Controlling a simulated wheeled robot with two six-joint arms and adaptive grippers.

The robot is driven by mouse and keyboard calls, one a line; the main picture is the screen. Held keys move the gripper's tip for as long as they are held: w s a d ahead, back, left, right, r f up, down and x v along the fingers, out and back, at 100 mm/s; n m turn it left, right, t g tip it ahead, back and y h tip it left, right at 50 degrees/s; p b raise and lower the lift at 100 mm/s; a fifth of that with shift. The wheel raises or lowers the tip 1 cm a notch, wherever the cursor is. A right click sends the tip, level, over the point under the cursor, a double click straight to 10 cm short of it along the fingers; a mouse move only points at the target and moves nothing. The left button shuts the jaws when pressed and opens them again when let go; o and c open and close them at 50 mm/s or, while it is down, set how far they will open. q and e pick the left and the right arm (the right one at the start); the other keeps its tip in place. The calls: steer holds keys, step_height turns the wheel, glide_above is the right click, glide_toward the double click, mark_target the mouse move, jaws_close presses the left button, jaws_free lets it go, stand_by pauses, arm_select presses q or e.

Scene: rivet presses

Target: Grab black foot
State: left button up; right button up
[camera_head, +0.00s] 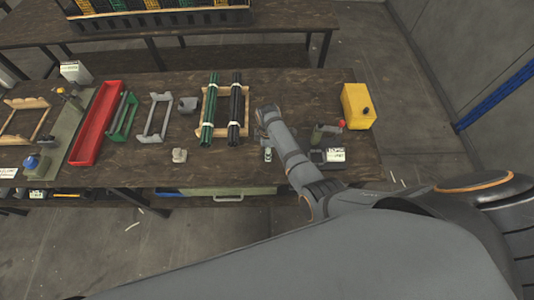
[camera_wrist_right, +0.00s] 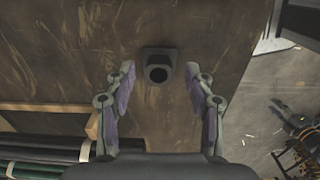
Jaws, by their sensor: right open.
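The black foot (camera_wrist_right: 159,66) is a small dark block with a round dark opening, lying on the brown wooden tabletop in the right wrist view. My right gripper (camera_wrist_right: 158,85) is open, with one finger to each side of the foot's line and nothing between them. The foot lies ahead of the fingertips, apart from them. In the head view my right gripper (camera_head: 264,112) is over the table, right of the tube rack. I cannot make out the foot there; my arm may cover it. My left gripper is not in view.
Green tubes (camera_head: 209,112) and black tubes (camera_head: 235,112) lie on a wooden rack beside my right gripper. A yellow box (camera_head: 357,106) stands at the right, a red tray (camera_head: 95,124) at the left. The table's edge shows right of the foot in the wrist view.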

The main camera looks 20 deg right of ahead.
steer(key=shift+w+d+f, duration=0.1)
steer(key=shift+f, duration=0.4)
steer(key=c, duration=1)
steer(key=shift+r, duration=0.1)
steer(key=shift+c, duration=0.2)
